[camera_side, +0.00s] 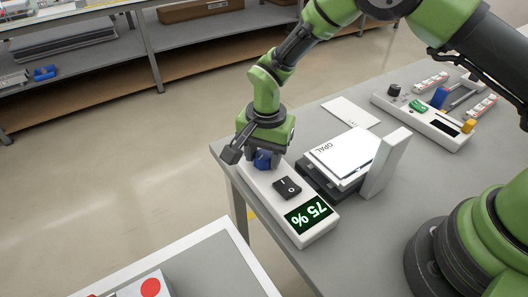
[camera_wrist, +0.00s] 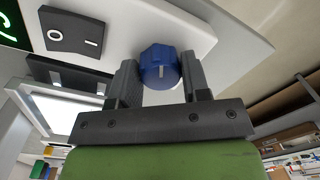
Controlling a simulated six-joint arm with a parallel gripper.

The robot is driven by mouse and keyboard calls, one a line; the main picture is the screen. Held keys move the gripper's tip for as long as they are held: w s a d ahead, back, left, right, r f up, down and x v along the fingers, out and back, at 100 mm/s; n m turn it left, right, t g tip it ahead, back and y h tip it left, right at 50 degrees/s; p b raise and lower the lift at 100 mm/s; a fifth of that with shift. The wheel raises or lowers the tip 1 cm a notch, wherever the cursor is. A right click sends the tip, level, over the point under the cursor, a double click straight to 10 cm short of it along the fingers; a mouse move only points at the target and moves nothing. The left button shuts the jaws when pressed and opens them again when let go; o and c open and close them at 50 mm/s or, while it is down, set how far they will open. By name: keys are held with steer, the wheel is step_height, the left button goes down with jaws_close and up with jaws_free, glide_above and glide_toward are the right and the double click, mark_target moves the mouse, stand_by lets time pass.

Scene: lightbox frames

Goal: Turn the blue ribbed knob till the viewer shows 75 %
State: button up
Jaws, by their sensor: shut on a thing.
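The blue ribbed knob (camera_wrist: 160,66) sits at one end of the white viewer panel (camera_side: 312,236). It also shows in the side view (camera_side: 263,160), partly hidden by my gripper. A white pointer mark on the knob faces the wrist camera.
A black device with white plates marked OPAL (camera_side: 342,152) and an upright white block (camera_side: 385,163) stand close beside the panel. The table edge is close to the knob.

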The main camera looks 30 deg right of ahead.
mark_target(266, 155)
stand_by(0.4)
steer(key=o, duration=0.9)
steer(key=shift+o, duration=0.2)
step_height(266, 155, up, 9)
steer(key=shift+s+d+r, duration=0.1)
steer(key=shift+s, duration=0.05)
steer(key=shift+r, duration=0.4)
